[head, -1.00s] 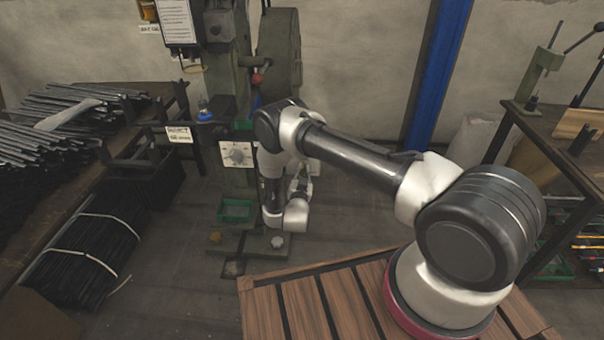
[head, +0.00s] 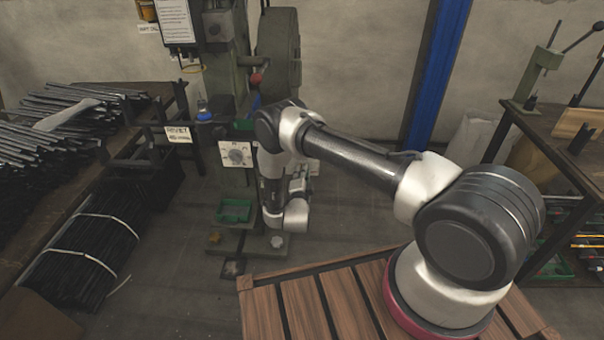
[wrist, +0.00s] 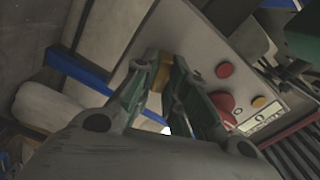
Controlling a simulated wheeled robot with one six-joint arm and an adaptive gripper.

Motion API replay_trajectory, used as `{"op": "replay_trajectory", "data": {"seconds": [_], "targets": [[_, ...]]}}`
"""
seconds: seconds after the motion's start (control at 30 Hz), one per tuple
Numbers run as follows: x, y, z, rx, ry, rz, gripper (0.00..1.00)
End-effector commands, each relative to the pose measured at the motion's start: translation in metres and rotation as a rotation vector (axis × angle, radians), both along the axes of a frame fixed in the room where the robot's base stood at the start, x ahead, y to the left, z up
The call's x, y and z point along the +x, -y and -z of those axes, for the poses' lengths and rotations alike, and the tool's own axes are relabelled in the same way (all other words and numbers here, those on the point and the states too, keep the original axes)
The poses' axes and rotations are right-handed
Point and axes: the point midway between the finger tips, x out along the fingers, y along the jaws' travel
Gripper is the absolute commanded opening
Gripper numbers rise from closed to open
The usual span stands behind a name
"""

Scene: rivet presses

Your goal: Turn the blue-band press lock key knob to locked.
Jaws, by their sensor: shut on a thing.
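In the wrist view my gripper (wrist: 167,74) is closed on a small brass-yellow piece (wrist: 159,62) at the upper left end of a grey control panel (wrist: 200,45). This piece appears to be the lock key knob; its marks and its turned position are hidden by the fingers. A red button (wrist: 224,70), a larger red knob (wrist: 222,102) and a yellow button (wrist: 258,101) are on the same panel, right of the fingers. In the head view the green press (head: 278,50) stands behind my arm, which hides my gripper and the panel there.
Racks with dark rods (head: 60,115) stand at the left. A blue post (head: 436,75) is behind my arm, and a workbench (head: 545,135) is at the right.

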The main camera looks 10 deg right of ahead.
Motion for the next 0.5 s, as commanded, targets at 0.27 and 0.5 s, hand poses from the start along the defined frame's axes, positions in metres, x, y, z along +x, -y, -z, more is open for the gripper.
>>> {"op": "replay_trajectory", "data": {"seconds": [0.27, 0.5], "targets": [[-0.001, 0.0005, 0.0019, 0.193, 0.061, 0.001, 0.0], [-0.0011, 0.0006, 0.0025, 0.296, 0.093, 0.001, 0.0]]}}
